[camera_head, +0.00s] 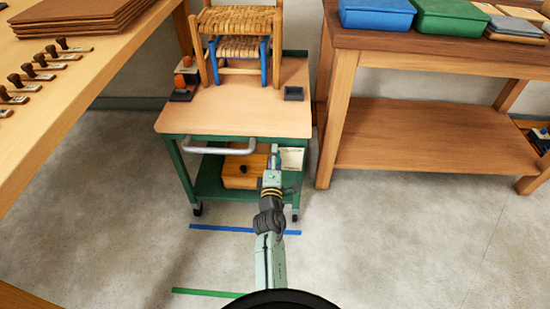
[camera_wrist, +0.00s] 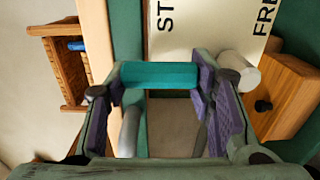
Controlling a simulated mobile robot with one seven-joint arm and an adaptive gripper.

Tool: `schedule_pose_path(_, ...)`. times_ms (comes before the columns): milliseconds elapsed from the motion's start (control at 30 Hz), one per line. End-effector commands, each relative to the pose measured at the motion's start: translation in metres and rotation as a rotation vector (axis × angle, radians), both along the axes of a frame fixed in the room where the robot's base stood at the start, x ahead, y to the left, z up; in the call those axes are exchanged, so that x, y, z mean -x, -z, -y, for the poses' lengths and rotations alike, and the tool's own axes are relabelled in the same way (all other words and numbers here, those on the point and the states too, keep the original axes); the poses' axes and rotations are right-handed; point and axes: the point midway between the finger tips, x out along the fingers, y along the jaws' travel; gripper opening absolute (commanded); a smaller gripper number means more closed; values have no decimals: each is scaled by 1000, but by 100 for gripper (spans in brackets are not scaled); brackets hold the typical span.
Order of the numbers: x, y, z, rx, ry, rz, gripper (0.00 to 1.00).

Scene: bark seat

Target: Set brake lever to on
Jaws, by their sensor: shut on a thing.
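The brake lever's teal grip (camera_wrist: 160,75) lies crosswise between the two finger pads of my gripper (camera_wrist: 160,85) in the wrist view. The pads press on its ends, so my gripper is shut on it. Behind it, a cream label plate (camera_wrist: 205,30) shows the letters "ST" and "FRE", partly cut off. In the head view, my gripper (camera_head: 273,170) is at the front right corner of the green cart (camera_head: 174,160), beside the same cream plate (camera_head: 292,159). The lever is mostly hidden by my gripper there.
The cart's wooden top (camera_head: 235,110) carries a woven chair (camera_head: 240,25). A wooden box (camera_head: 243,172) sits on the lower shelf. A metal handle (camera_head: 218,150) crosses the cart's front. Benches stand left (camera_head: 90,45) and right (camera_head: 342,110). Blue tape (camera_head: 245,229) marks the open floor.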

Motion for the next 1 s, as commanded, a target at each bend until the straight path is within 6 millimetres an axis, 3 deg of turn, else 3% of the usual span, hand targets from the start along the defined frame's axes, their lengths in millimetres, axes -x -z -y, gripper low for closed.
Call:
schedule_pose_path(167,0,0,-1,7,-2,1,0)
schedule_pose_path(200,0,0,-1,6,-2,1,51)
schedule_pose_path(300,0,0,-1,5,-2,1,57)
schedule_pose_path(667,3,1,-1,3,-1,0,58)
schedule_pose_path(1000,55,1,-1,4,-1,-1,58)
